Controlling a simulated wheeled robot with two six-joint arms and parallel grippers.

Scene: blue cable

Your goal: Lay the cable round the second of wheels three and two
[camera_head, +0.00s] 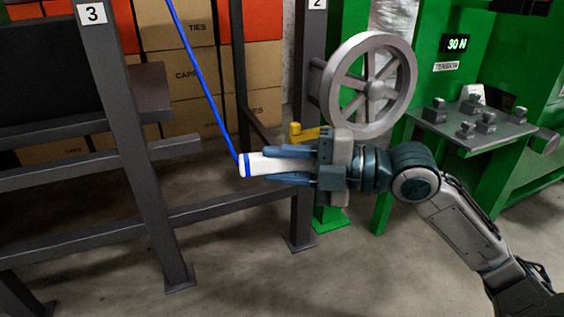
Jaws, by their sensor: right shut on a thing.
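The blue cable (199,68) comes down from the top edge and runs slanting right to a white end piece (257,164) with a blue band. My right gripper (285,165) comes in from the right and is shut on the white end piece. A grey spoked wheel (371,86) stands behind and above the gripper, on the post marked 2 (308,50). The cable is apart from this wheel. The post marked 3 (120,130) stands to the left; no wheel shows on it. My left gripper is not in view.
A dark metal frame with crossbars (110,238) fills the left. Cartons (185,75) stand behind it. A green machine with a grey control shelf (475,125) is at right. A yellow piece (305,131) shows just behind my gripper. The floor (330,275) in front is clear.

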